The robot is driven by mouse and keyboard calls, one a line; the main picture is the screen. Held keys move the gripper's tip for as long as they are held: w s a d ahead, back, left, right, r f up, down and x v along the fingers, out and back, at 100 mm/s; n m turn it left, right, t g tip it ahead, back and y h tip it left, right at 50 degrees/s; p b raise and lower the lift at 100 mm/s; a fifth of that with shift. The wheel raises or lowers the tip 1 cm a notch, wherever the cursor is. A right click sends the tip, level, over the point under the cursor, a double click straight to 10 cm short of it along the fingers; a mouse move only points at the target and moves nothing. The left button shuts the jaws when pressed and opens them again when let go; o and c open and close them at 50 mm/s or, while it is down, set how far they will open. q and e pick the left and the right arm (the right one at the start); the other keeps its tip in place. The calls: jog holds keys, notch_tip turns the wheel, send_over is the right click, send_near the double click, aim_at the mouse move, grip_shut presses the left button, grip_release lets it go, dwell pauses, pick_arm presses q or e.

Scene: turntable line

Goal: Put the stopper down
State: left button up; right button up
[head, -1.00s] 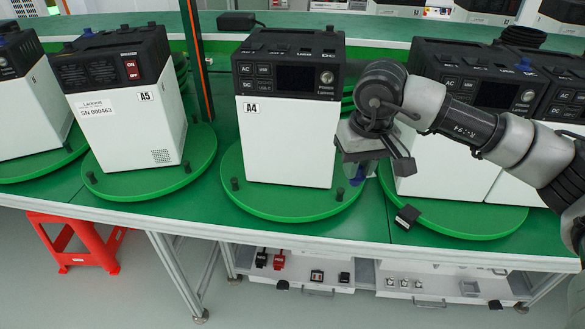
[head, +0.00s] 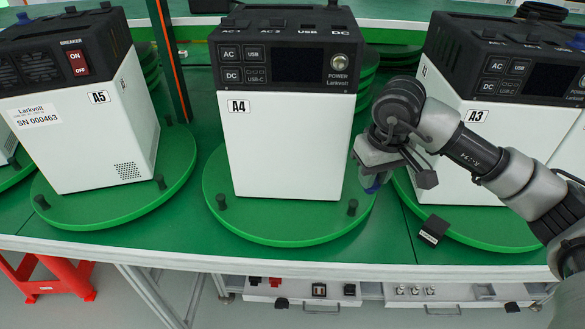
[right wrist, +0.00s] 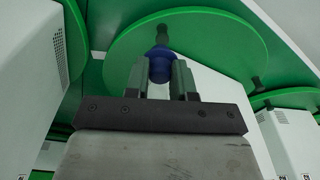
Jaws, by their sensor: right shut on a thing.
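The blue stopper (right wrist: 160,63) is between the two fingers of my right gripper (right wrist: 163,80) in the right wrist view. My right gripper is shut on it. In the head view a bit of the blue stopper (head: 373,187) shows under my right gripper (head: 378,172), just right of unit A4 (head: 285,150), near the right edge of its green turntable (head: 270,226). A dark peg (right wrist: 162,34) of a green turntable shows just past the stopper in the wrist view; I cannot tell whether they touch. My left gripper is not in view.
Unit A5 (head: 90,135) stands on a turntable at the left, and unit A3 (head: 460,165) stands behind my right arm. A small black block (head: 433,230) lies near the front edge. Bare green table (head: 398,238) shows between the turntables.

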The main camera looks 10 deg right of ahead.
jog(key=w+a+f, duration=0.1)
jog(key=a+f, duration=0.1)
jog(key=a, duration=0.1)
jog(key=w+a+f+p, duration=0.1)
jog(key=a+f, duration=0.1)
jog(key=a, duration=0.2)
jog(key=w+a+f, duration=0.1)
jog(key=a+f, duration=0.1)
jog(key=a, duration=0.1)
jog(key=shift+w+a+f+p, duration=0.15)
jog(key=shift+w+p, duration=0.15)
jog(key=shift+w, duration=0.05)
jog(key=shift+a+f, duration=0.15)
notch_tip(320, 180, down, 3)
jog(key=shift+f+p, duration=0.2)
jog(key=shift+p, duration=0.1)
jog(key=shift+f, duration=0.3)
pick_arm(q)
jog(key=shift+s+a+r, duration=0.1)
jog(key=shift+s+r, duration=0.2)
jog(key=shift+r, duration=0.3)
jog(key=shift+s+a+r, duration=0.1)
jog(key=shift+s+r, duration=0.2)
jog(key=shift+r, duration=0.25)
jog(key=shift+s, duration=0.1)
